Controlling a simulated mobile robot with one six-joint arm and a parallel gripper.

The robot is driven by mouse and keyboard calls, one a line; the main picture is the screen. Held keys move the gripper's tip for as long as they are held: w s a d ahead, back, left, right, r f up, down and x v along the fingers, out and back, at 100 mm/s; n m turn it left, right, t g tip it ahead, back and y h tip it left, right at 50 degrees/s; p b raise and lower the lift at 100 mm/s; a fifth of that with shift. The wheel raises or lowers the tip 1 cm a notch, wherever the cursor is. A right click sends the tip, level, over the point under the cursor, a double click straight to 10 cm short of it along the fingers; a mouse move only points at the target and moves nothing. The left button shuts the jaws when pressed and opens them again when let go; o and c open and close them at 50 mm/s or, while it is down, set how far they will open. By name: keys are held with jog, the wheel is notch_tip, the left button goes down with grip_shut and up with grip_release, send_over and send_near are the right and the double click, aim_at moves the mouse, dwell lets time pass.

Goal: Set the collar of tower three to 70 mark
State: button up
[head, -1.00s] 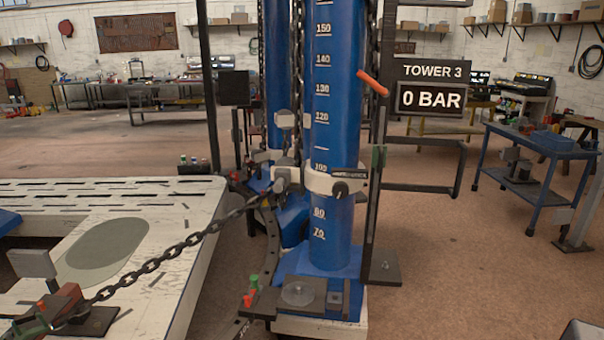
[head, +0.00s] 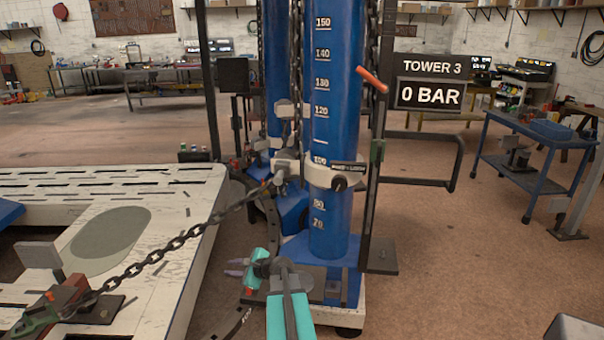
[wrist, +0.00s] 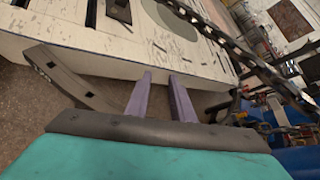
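Tower three is the blue upright column (head: 335,110) with white marks from 150 down to 70. A white collar (head: 318,174) is around it, its top edge just below the 100 mark. The 80 and 70 marks show below the collar; 90 is hidden. A dark knob (head: 339,183) is on the collar's front. My gripper (head: 235,267) is low in front of the tower's base, left of and below the collar, touching nothing I can make out. In the wrist view its two purple fingers (wrist: 160,82) are apart with nothing between them.
A chain (head: 165,248) runs from the collar's left side down to a clamp on the white slotted bed (head: 160,290). An orange handle (head: 372,79) sticks out at the tower's right. The sign (head: 430,82) reads TOWER 3, 0 BAR. A blue cart (head: 535,150) stands right.

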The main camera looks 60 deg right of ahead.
jog(key=s+d+r+m+t+h+p, duration=0.15)
jog(key=s+d+r+m, duration=0.25)
jog(key=d+r, duration=0.4)
jog(key=s+d+r+m+t+h, duration=0.1)
jog(key=s+d+r+m+h, duration=0.2)
jog(key=d+r, duration=0.5)
jog(key=m+h+p, duration=0.1)
jog(key=m+h, duration=0.4)
jog(key=m, duration=0.1)
send_near(303, 169)
jog(key=v, duration=0.3)
jog(key=shift+w, duration=0.1)
jog(key=shift+w, duration=0.1)
jog(key=shift+p+x, duration=1.95)
jog(key=shift+x, duration=4.85)
